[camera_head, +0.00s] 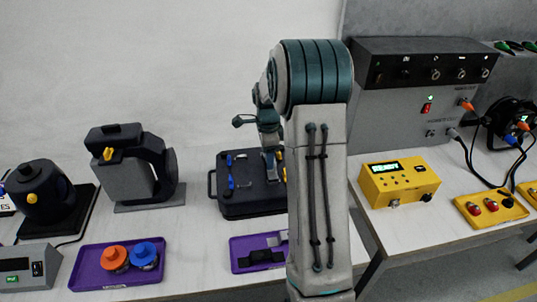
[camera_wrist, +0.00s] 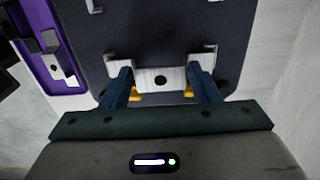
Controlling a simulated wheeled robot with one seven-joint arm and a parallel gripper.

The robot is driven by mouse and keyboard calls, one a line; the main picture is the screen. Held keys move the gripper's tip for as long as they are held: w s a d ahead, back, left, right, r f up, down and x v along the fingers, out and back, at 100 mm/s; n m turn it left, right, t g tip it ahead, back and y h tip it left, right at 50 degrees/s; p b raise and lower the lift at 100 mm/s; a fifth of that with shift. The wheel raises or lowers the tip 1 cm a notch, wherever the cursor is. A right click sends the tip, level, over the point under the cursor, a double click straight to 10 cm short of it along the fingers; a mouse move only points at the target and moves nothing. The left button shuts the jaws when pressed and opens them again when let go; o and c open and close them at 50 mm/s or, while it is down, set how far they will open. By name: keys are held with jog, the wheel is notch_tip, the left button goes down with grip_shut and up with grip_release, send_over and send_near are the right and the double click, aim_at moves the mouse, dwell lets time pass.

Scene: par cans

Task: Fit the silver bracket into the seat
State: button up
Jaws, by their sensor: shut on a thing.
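My gripper (camera_wrist: 161,72) is shut on a silver bracket (camera_wrist: 153,79), a pale plate with a dark round hole and upright ends. In the wrist view the bracket spans between the two blue fingers, over a dark tray (camera_wrist: 180,25). I cannot tell whether it touches the tray. In the head view the wrist is over the same black tray (camera_head: 238,207) at the middle of the table, and the bracket cannot be made out. I cannot tell for certain which part is the seat.
A purple tray (camera_head: 240,264) with dark and silver parts stands in front of the black tray, partly behind my arm. Another purple tray (camera_head: 88,280) holds an orange-topped and a blue-topped piece. A dark machine (camera_head: 130,170) stands left; a yellow box (camera_head: 400,183) stands right.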

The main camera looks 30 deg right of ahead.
jog(key=shift+f+b, duration=0.5)
jog(key=shift+f, duration=0.2)
dwell(0.5)
jog(key=o, duration=1.1)
jog(key=shift+o, duration=0.2)
notch_tip(320, 180, up, 14)
jog(key=shift+b, duration=0.4)
jog(key=s+a+r+n+t, duration=0.1)
jog(key=s+a+r+n, duration=0.1)
jog(key=s+a+n, duration=0.8)
jog(key=s+a+f+n+t, duration=0.1)
jog(key=s+a+f+n, duration=0.1)
jog(key=s+n, duration=0.3)
jog(key=s+a+f+n+t, duration=0.1)
jog(key=s+a+f+n, duration=0.1)
jog(key=s+n, duration=0.4)
jog(key=s+a, duration=0.1)
jog(key=s, duration=0.3)
jog(key=shift+s+f, duration=0.2)
jog(key=shift+s, duration=0.2)
jog(key=shift+a, duration=0.1)
